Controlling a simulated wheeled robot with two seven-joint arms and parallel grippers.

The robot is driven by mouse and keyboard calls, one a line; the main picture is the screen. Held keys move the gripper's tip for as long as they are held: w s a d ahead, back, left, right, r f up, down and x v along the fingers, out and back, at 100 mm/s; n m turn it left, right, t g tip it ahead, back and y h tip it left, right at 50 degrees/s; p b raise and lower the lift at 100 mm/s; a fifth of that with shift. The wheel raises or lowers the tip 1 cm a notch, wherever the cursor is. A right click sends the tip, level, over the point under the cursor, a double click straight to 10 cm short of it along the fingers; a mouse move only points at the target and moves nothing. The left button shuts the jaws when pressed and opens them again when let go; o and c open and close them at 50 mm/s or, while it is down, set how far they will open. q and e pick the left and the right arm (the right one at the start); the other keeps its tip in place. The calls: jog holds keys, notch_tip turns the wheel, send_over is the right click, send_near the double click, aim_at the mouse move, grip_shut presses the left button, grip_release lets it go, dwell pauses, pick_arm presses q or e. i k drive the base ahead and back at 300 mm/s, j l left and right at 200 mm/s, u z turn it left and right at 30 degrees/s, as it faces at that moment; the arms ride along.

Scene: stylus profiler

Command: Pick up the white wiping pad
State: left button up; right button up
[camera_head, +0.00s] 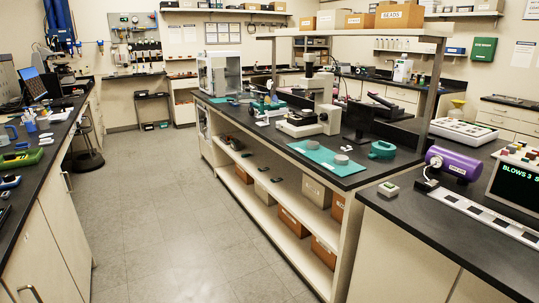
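I cannot pick out the white wiping pad for certain. A small flat white piece (262,123) lies near the front edge of the middle bench, left of the white microscope; it is too small to identify. A teal mat (318,153) lies on the same bench, with grey round pieces (341,159) on it. Neither of my grippers shows in this view.
The middle bench (350,181) holds a white microscope (310,118) and a teal ring-shaped part (382,150). A stool (86,158) stands left. The floor aisle (165,220) is clear.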

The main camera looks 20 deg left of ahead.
aim_at(45, 141)
jog(key=i+j+u, duration=0.4)
jog(key=i+u, duration=0.8)
jog(key=i+l+u, duration=0.15)
jog(key=i+u, duration=0.25)
jog(key=i, duration=0.15)
jog(key=i+l+u, duration=0.1)
jog(key=i+u, duration=0.4)
jog(key=i+l+u, duration=0.35)
jog(key=i+u, duration=0.15)
jog(key=i+l+u, duration=0.75)
jog(key=l+u, duration=0.2)
jog(key=l, duration=0.15)
